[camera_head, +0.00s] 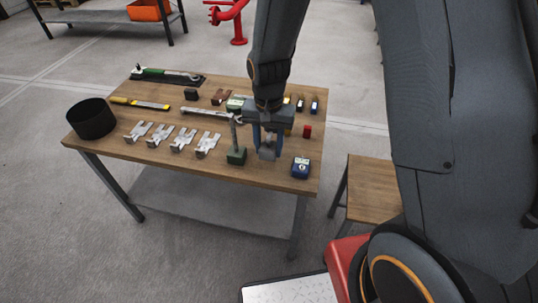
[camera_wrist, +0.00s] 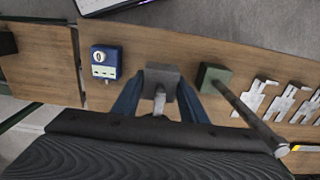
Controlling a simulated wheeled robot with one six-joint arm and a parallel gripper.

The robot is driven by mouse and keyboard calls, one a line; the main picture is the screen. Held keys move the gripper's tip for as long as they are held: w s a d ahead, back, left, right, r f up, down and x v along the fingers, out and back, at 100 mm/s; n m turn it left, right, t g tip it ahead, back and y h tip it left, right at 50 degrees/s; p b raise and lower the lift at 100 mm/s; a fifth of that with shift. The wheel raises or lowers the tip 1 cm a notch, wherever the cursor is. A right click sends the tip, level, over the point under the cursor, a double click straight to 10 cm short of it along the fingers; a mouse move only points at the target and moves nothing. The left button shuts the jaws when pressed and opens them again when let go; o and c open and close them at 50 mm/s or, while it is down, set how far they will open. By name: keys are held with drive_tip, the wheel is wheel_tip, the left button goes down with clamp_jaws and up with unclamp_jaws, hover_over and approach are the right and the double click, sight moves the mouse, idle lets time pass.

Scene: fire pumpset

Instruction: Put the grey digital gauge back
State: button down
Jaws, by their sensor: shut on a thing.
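My gripper (camera_head: 266,136) is over the right part of the wooden table, its two blue fingers pointing down. In the wrist view my gripper (camera_wrist: 158,104) is shut on a small grey block with a pale stem, which looks like the grey digital gauge (camera_wrist: 161,75). The gauge (camera_head: 267,153) also shows below the fingers in the head view, near the table's front edge. Its display is not visible, and I cannot tell whether it touches the table.
A blue gauge box (camera_head: 301,168) is right of my gripper, and a green block with a rod (camera_head: 236,156) is close on its left. Several metal brackets (camera_head: 182,140), a black bin (camera_head: 92,118) and a red block (camera_head: 307,131) stand on the table (camera_head: 255,184).

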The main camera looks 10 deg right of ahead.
drive_tip(key=shift+f, duration=1.95)
drive_tip(key=shift+f, duration=0.2)
drive_tip(key=c, duration=1.1)
unclamp_jaws()
drive_tip(key=shift+s, duration=0.1)
